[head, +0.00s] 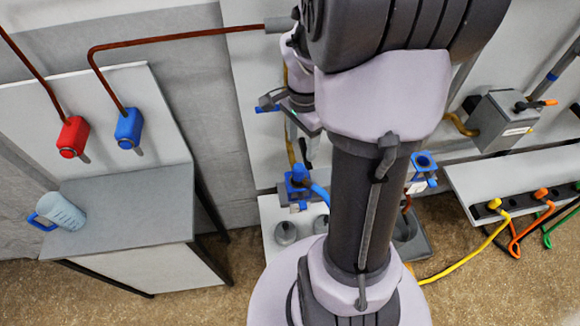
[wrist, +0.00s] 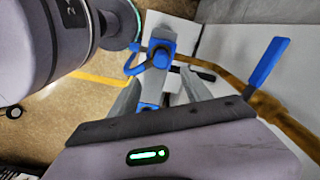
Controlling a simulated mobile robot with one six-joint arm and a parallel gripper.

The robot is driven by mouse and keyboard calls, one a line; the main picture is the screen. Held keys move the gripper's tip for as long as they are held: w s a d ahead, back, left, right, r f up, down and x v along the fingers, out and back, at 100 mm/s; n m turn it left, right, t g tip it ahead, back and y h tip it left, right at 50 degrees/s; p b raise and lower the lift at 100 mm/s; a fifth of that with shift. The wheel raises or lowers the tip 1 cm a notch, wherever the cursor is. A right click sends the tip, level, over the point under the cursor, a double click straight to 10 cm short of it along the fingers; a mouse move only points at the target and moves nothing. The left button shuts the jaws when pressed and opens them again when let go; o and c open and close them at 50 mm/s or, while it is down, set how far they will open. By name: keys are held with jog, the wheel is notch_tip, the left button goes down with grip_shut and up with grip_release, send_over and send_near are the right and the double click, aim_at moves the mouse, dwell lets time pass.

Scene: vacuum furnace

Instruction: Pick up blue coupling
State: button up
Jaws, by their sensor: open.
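The blue coupling (head: 299,174) stands at the top of a blue fitting with a blue hose, left of my arm's column in the head view. In the wrist view the blue coupling (wrist: 161,44) shows just beyond the fingertips, roughly between them. My gripper (head: 299,148) is above it, pointing down, with its fingers apart and nothing between them. In the wrist view my gripper (wrist: 163,82) has one finger on each side of the blue fitting. I cannot tell whether either finger touches it. My arm hides part of the area to the right.
A blue lever (wrist: 267,62) on a brown pipe is close to the right of my gripper. A grey table (head: 125,205) with a pitcher (head: 62,212) stands at the left. Yellow, orange and green hoses (head: 545,210) lie at the right.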

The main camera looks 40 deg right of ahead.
aim_at(299, 167)
notch_tip(299, 167, down, 7)
jog(key=shift+r+b, duration=0.15)
jog(key=shift+b, duration=0.7)
jog(key=f+b, duration=0.1)
jog(key=f, duration=0.1)
jog(key=f+b, duration=0.1)
jog(key=f, duration=0.2)
jog(key=shift+w+a+f, duration=0.2)
jog(key=shift+f, duration=0.1)
jog(key=shift+r, duration=0.1)
grip_shut()
